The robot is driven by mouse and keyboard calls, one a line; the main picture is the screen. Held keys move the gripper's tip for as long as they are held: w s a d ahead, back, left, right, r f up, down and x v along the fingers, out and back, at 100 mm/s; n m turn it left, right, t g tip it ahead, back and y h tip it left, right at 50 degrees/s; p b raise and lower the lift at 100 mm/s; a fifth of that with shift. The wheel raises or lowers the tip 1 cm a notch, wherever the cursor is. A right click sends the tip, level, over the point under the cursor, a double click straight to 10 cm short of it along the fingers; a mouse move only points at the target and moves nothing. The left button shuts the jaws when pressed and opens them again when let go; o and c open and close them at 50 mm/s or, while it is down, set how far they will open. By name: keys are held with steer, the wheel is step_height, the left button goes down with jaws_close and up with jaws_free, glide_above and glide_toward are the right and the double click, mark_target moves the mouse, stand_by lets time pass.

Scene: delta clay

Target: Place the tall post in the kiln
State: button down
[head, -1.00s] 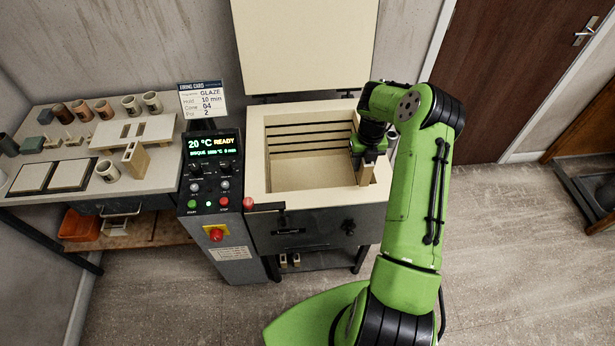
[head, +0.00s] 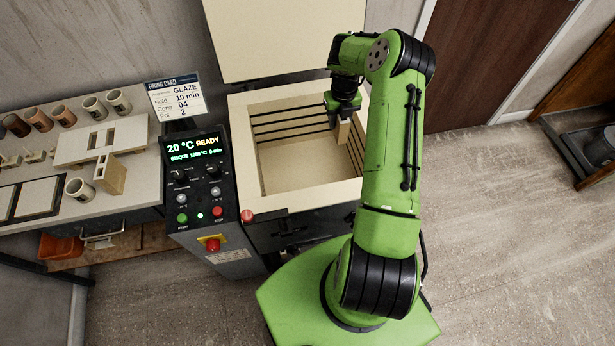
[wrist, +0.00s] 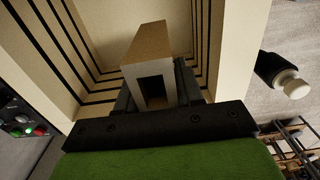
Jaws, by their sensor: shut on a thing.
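The tall post (head: 343,132) is a tan block with a rectangular opening in its end. My gripper (head: 342,110) is shut on it and points down over the right part of the open kiln (head: 290,200). In the wrist view the post (wrist: 147,45) sits between the dark fingers of my gripper (wrist: 152,88), with the kiln's grooved inner walls around it. The kiln floor shows pale and empty where visible. I cannot tell how high the post's lower end is above the floor.
The kiln lid (head: 290,35) stands open at the back. A control panel (head: 198,160) reading 20 °C READY and a firing card (head: 175,97) stand at the left. The worktable there holds several cups, white slabs and a tan bracket-like block (head: 110,174).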

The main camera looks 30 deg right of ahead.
steer(key=shift+s+f+b, duration=0.15)
steer(key=shift+f+b, duration=0.15)
steer(key=shift+f, duration=0.1)
step_height(320, 180, down, 30)
steer(key=b, duration=2.3)
steer(key=shift+f+b, duration=0.1)
steer(key=shift+b, duration=0.2)
steer(key=c, duration=0.7)
jaws_free()
steer(key=shift+f, duration=0.1)
